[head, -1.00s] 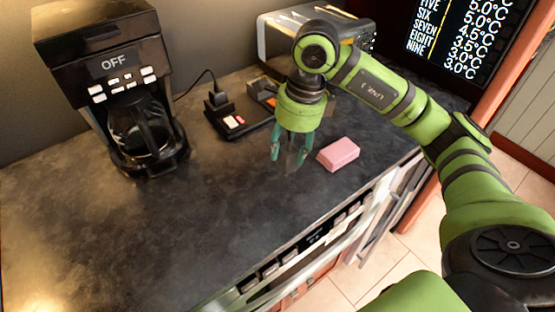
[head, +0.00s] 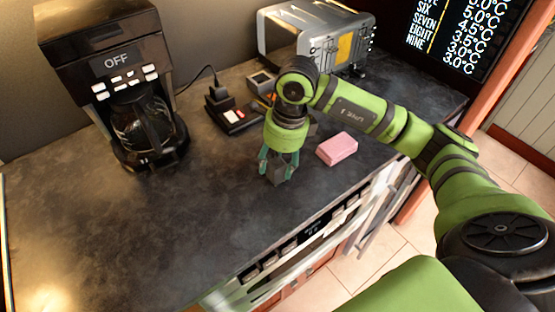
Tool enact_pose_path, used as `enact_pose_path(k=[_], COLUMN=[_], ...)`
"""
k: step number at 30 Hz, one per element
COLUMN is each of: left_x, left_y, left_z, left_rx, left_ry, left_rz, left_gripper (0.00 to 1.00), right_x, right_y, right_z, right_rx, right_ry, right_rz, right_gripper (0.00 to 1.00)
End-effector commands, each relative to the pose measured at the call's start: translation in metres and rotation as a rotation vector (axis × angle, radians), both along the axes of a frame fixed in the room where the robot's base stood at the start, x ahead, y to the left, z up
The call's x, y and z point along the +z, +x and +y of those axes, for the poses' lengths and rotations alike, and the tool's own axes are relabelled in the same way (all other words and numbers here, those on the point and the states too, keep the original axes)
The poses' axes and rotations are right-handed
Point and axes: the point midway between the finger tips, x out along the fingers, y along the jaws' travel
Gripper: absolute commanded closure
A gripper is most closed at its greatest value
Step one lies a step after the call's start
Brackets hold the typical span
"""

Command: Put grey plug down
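My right gripper (head: 279,164) points down over the front middle of the dark counter (head: 200,215). Its teal fingers are closed on either side of a small dark grey block, the grey plug (head: 279,174). The plug is at or just above the counter surface; I cannot tell whether it touches. The fingers and wrist hide part of it. My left gripper is not in view.
A pink block (head: 337,149) lies just right of my gripper. Behind it are a power strip (head: 238,122) with a black plug (head: 218,97) and a toaster (head: 320,38). A coffee maker (head: 140,120) stands left. The front-left counter is clear.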

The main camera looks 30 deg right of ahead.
Motion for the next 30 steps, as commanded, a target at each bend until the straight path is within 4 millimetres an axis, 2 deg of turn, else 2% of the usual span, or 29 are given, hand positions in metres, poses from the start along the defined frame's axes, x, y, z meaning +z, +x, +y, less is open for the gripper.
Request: enact_pose_path(k=[14, 17, 24, 30], left_x=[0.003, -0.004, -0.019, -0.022], left_y=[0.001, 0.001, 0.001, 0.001], left_z=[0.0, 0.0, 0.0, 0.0], left_rx=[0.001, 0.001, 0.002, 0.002], left_ry=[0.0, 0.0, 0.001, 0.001], left_rz=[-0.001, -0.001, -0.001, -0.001], left_gripper=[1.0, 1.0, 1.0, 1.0], right_x=[0.006, 0.019, 0.073, 0.109], right_y=[0.0, 0.0, -0.004, -0.007], right_z=[-0.001, -0.003, -0.01, -0.015], right_rx=[0.0, 0.0, 0.0, -0.001], right_ry=[0.0, 0.0, 0.0, -0.002], right_rz=[-0.002, -0.006, -0.008, -0.004], right_gripper=[0.3, 0.3, 0.3, 0.3])
